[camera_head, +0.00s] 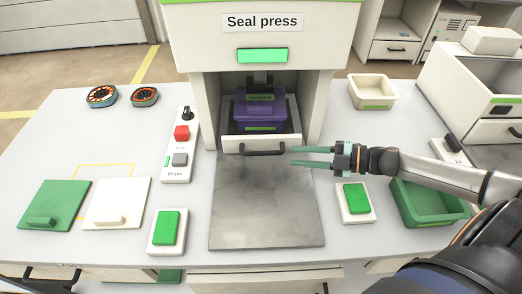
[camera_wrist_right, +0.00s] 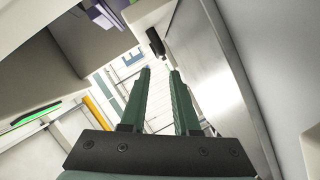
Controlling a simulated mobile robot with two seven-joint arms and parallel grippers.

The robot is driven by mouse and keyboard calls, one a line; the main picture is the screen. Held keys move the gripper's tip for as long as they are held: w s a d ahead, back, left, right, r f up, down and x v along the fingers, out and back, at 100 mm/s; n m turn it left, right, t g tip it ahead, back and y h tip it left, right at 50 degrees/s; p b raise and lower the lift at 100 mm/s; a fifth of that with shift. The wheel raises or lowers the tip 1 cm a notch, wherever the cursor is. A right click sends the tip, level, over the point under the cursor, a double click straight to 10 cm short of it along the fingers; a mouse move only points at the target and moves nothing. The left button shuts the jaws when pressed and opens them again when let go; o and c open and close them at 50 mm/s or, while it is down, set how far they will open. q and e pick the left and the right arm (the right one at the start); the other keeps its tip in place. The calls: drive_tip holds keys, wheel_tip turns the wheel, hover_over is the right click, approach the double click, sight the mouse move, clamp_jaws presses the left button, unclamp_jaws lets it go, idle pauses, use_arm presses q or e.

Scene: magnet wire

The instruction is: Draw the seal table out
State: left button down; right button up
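The seal table (camera_head: 231,146) is a light sliding shelf low in the opening of the seal press (camera_head: 193,47), with a black bar handle (camera_head: 262,152) on its front. It appears pushed in. A purple container (camera_head: 260,110) with a green label stands on it. My right gripper (camera_head: 294,156) is open and empty, reaching in from the right with its green fingertips just right of the handle. In the right wrist view the handle (camera_wrist_right: 155,42) shows beyond the fingers, apart from them. My left gripper is not in view.
A bare grey metal plate (camera_head: 265,205) lies in front of the press. Green buttons (camera_head: 166,228) (camera_head: 356,198) flank it. A switch panel (camera_head: 180,145) stands left, a cream bin (camera_head: 372,91) and a green bin (camera_head: 428,203) right. Green and white pads (camera_head: 55,205) (camera_head: 115,200) lie far left.

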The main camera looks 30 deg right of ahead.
sight(268, 153)
drive_tip(key=x, duration=1.1)
drive_tip(key=shift+w+a+f, duration=0.1)
drive_tip(key=shift+a, duration=0.05)
drive_tip(key=shift+c, duration=0.4)
clamp_jaws()
idle(0.8)
